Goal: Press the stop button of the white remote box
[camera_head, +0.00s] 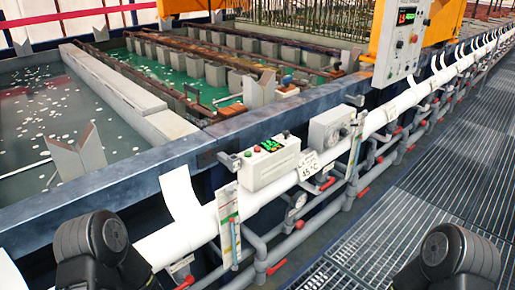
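A white box (270,164) is mounted on the tank's front edge, above the white pipe, near the middle of the head view. Its sloped top has a green lit display (271,145), a small red button (257,149) and other small controls. Lettering on it is too small to read. Neither of my grippers is in view. Only dark rounded parts of my arms show at the bottom left and bottom right, both well apart from the box.
A grey box with a round dial (328,129) sits right of the white box. A taller control panel (402,42) hangs on an orange post. White pipe (190,235) and red-handled valves run along the front. Grated walkway (400,235) at right is clear.

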